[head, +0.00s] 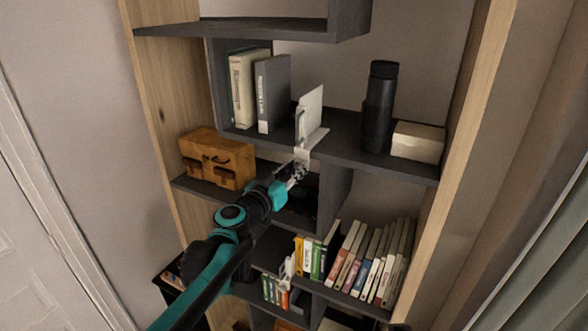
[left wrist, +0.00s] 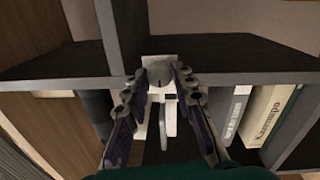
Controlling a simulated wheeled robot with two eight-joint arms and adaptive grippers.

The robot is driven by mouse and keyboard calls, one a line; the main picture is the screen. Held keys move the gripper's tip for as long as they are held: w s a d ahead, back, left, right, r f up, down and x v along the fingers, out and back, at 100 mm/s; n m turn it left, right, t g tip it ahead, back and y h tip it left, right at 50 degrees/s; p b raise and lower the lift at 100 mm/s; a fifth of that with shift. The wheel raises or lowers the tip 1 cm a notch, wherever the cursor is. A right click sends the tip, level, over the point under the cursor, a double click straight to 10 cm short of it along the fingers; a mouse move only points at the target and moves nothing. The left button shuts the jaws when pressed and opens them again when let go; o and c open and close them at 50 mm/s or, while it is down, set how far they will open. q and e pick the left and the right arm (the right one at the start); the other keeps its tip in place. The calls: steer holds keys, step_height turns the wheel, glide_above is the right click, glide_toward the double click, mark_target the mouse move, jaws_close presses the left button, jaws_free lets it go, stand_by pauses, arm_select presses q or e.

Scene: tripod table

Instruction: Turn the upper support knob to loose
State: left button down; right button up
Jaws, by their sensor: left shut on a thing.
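The upper support (head: 311,112) is a white upright plate with a foot, clamped at the front edge of the upper shelf, right of the standing books. In the left wrist view its round grey knob (left wrist: 160,72) shows at the shelf edge, with the white clamp (left wrist: 145,66) behind it. My left gripper (head: 298,170) reaches up to the underside of this clamp. In the left wrist view my left gripper (left wrist: 160,78) has a fingertip on each side of the knob and is shut on it. The knob is hidden by the fingers in the head view. My right gripper is not in view.
Books (head: 272,95) stand left of the support, and a black bottle (head: 381,105) and a cream box (head: 418,141) stand right of it. A wooden case (head: 217,160) sits on the shelf at left. A lower white support (head: 287,270) stands beside several books below.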

arm_select(q)
steer(key=shift+n, duration=0.4)
steer(key=n+b, duration=0.1)
steer(key=n, duration=1)
steer(key=n+t+b, duration=0.1)
steer(key=n+b, duration=0.1)
steer(key=n, duration=0.8)
steer(key=shift+f+n+y, duration=0.15)
steer(key=shift+n+y, duration=0.25)
steer(key=c, duration=1.3)
jaws_free()
steer(key=shift+o, duration=0.2)
steer(key=shift+s, duration=0.15)
steer(key=v, duration=1.2)
